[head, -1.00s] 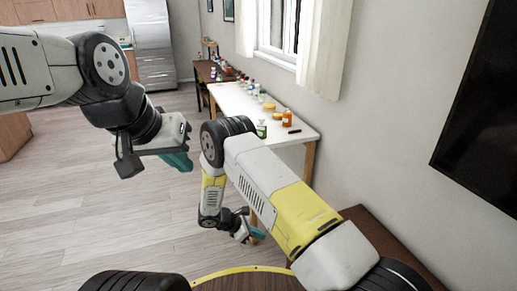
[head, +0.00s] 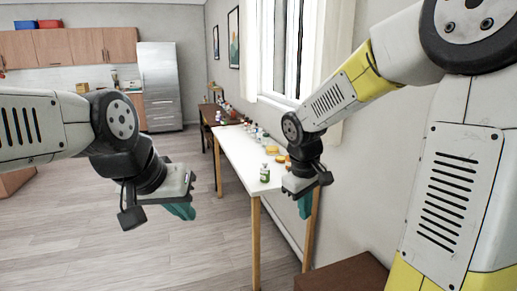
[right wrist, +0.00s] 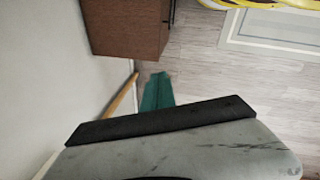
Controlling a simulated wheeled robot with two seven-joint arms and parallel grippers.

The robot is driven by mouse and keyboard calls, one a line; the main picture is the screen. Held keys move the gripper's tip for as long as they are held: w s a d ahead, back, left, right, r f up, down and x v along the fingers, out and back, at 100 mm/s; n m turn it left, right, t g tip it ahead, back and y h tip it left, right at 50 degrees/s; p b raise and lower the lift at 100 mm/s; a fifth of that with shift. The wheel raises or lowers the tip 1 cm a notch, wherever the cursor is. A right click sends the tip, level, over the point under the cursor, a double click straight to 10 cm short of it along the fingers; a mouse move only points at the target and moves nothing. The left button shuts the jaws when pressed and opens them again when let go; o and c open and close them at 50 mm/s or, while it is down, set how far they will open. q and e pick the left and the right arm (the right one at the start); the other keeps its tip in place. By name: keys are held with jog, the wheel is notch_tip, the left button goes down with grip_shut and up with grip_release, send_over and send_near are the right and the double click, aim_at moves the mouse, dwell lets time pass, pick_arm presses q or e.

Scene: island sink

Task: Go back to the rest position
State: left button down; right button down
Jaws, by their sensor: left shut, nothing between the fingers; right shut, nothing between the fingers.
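My left gripper (head: 182,210) hangs at the left of the head view with its teal fingers shut and empty, over the open floor. My right gripper (head: 305,207) is in front of the near right corner of the white table, fingers pointing down, shut and empty. Its teal fingers (right wrist: 157,92) also show in the right wrist view, above the floor. Both arms are raised and bent at the elbow.
The white table (head: 240,150) along the right wall holds a green bottle (head: 265,173), yellow items (head: 272,149) and several other small items. A brown wooden block of furniture (head: 343,273) stands at the near right; it also shows in the right wrist view (right wrist: 125,28).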

jog(key=s+d+r+m+t+y, duration=0.2)
jog(key=s+r+m, duration=0.4)
jog(key=s, duration=0.8)
notch_tip(320, 180, up, 4)
jog(key=shift+s+f+m+t+y, duration=0.2)
jog(key=shift+m+t+y, duration=0.1)
jog(key=shift+t+y, duration=0.65)
jog(key=shift+d, duration=0.1)
